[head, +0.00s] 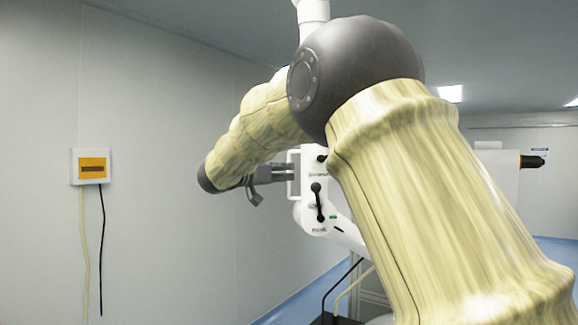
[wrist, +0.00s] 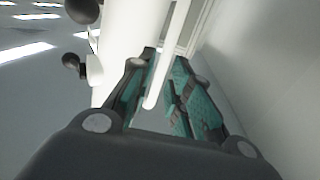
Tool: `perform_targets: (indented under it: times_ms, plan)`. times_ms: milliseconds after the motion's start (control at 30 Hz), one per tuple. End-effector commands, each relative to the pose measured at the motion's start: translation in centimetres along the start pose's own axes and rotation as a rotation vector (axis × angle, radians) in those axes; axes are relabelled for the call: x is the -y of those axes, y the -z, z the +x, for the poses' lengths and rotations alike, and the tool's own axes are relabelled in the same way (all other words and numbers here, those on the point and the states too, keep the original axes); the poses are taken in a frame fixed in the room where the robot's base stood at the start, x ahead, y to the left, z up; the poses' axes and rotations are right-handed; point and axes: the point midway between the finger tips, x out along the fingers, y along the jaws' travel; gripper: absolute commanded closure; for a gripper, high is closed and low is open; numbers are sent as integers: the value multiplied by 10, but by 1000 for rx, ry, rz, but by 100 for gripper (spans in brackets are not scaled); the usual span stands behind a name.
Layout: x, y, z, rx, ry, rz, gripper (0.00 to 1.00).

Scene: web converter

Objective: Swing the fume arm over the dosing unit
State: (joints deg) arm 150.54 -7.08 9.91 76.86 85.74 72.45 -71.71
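A white jointed arm with black knobs (head: 312,205), apparently the fume arm, stands at centre in the head view. A white post (head: 313,12) comes down from above; my arm hides how they connect. A white handle bar (head: 294,172) is on its left side. My gripper (head: 283,174) is at this bar. In the wrist view the bar (wrist: 167,65) runs between the teal-padded fingers of my gripper (wrist: 168,85). The fingers stand apart, with a gap visible beside the bar; I see no firm clamping. I cannot make out the dosing unit.
A white wall box with an orange panel (head: 91,167) and hanging cables is on the left wall. A white roll (head: 492,180) with a black-tipped shaft (head: 532,161) is at the right. Cables (head: 345,285) hang below the white arm. My arm covers much of the right.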

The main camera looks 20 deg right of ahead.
Motion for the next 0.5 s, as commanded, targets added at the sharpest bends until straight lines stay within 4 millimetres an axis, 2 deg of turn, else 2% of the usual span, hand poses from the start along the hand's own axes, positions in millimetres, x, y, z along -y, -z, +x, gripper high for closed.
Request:
perform_targets:
  times_ms: [200,500]
  plan:
    - [0,2,22,-1,0,-1,81]
    - [0,0,29,-1,1,0,81]
